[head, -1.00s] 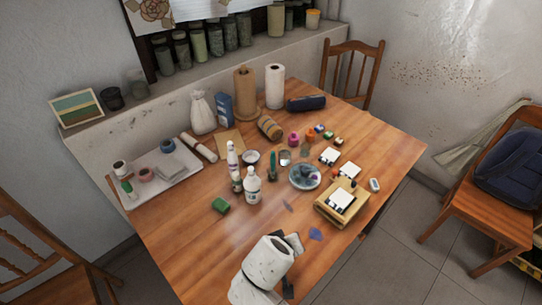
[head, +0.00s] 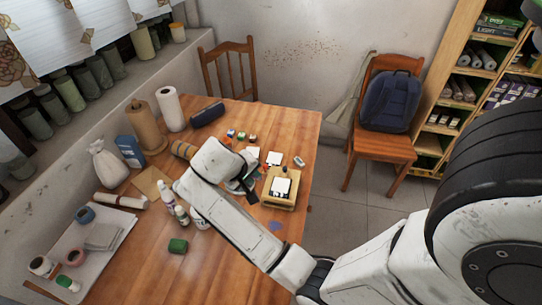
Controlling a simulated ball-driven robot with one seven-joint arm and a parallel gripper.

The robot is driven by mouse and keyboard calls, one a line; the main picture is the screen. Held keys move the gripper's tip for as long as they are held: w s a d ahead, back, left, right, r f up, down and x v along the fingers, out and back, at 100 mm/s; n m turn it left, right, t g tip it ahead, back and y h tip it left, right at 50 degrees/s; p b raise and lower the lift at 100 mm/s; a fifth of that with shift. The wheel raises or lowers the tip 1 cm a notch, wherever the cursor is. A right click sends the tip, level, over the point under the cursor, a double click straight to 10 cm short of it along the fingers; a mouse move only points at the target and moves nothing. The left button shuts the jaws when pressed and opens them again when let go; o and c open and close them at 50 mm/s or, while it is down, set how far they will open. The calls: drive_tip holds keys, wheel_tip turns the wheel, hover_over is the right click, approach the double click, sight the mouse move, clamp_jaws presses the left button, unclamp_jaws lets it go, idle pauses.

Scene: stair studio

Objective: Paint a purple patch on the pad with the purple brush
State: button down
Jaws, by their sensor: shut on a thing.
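The white pad (head: 281,187) lies on a raised wooden board (head: 288,203) near the right edge of the table, with dark marks at its lower edge. My gripper (head: 252,188) is just left of the board, low over the table. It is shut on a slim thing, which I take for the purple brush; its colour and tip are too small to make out. My arm hides the palette and most of the space around it.
Two white cards (head: 274,158) lie behind the board, with small paint pots (head: 241,135) beyond. A blue-purple blotch (head: 275,226) marks the table. The front right tabletop is clear.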

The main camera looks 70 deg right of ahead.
drive_tip(key=s+d+r+m+g, duration=0.1)
drive_tip(key=s+d+r, duration=0.2)
drive_tip(key=s+d, duration=0.15)
drive_tip(key=shift+s+a+f+p, duration=0.1)
drive_tip(key=shift+f+p, duration=0.05)
drive_tip(key=shift+f, duration=1.15)
drive_tip(key=shift+s+f+p, duration=0.1)
drive_tip(key=shift+f+p, duration=0.05)
drive_tip(key=shift+f, duration=1.1)
drive_tip(key=shift+w, duration=0.15)
